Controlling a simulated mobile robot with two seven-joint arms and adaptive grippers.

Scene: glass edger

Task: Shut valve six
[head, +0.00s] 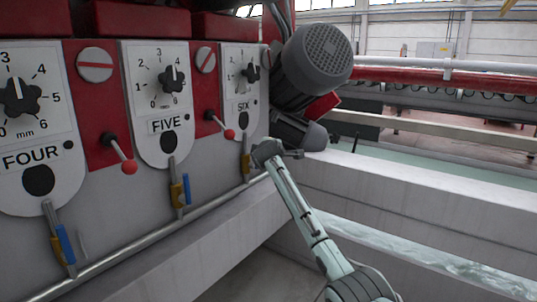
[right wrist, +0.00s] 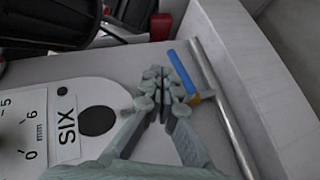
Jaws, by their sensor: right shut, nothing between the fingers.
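Valve six (head: 246,164) is a small brass valve on a short pipe below the panel marked SIX. In the head view its blue lever is hidden behind my right gripper. In the right wrist view the blue lever (right wrist: 181,68) points up the picture from the brass body (right wrist: 203,96), close alongside the rail rather than towards it. My left gripper is out of view.
Valve five (head: 180,190) and valve four (head: 62,241) have blue levers lying along their pipes. Red-knobbed levers (head: 129,167) stick out between panels. A grey motor (head: 312,60) overhangs the right gripper. A metal rail (head: 160,236) runs below; a concrete ledge (head: 400,200) lies right.

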